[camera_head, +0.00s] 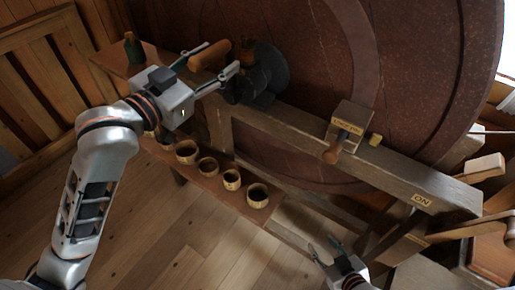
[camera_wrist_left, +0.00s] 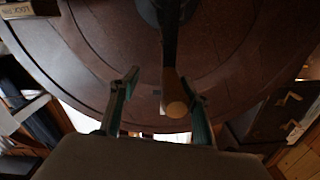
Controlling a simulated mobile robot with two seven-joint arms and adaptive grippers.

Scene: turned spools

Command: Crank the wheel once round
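The large dark red-brown wheel (camera_head: 420,70) fills the back of the head view and also shows in the left wrist view (camera_wrist_left: 80,60). Its dark crank hub (camera_head: 262,75) is at the wheel's left, with a light wooden crank handle (camera_head: 210,55) sticking out. My left gripper (camera_head: 221,58) is open around the handle. In the left wrist view the handle (camera_wrist_left: 175,100) lies between the fingers, closer to the right finger; whether it touches is unclear. My right gripper (camera_head: 324,246) is open and empty, low in the head view.
Several wooden cups (camera_head: 231,180) stand on a low shelf. A green bottle (camera_head: 133,47) is at upper left. The floor at lower left is clear.

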